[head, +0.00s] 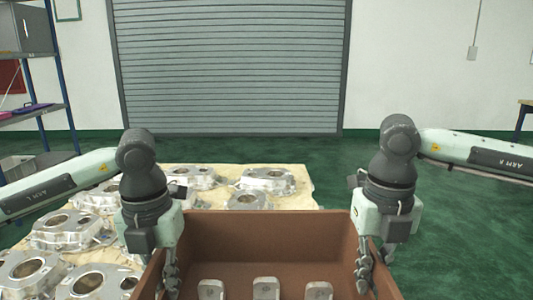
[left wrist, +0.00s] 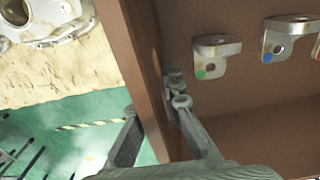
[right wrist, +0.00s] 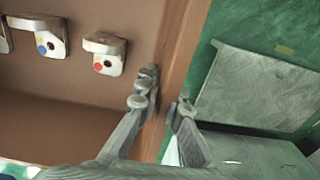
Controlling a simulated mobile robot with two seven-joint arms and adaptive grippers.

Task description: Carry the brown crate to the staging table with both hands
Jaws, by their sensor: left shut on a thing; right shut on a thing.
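The brown crate (head: 285,230) is at the bottom centre of the head view, its near side cut off by the frame. Several metal brackets (head: 265,288) stand inside it. My left gripper (head: 170,278) is shut on the crate's left wall; in the left wrist view (left wrist: 155,112) one finger is inside the wall and one outside. My right gripper (head: 363,275) is shut on the right wall in the same way, seen in the right wrist view (right wrist: 165,105). I cannot make out the staging table for certain.
A pale surface (head: 215,200) with several aluminium castings (head: 68,230) lies left of and behind the crate. A shelf rack (head: 35,60) stands at far left. A roller door (head: 230,70) is at the back. Green floor (head: 460,220) is open on the right. A table edge (head: 525,103) shows at far right.

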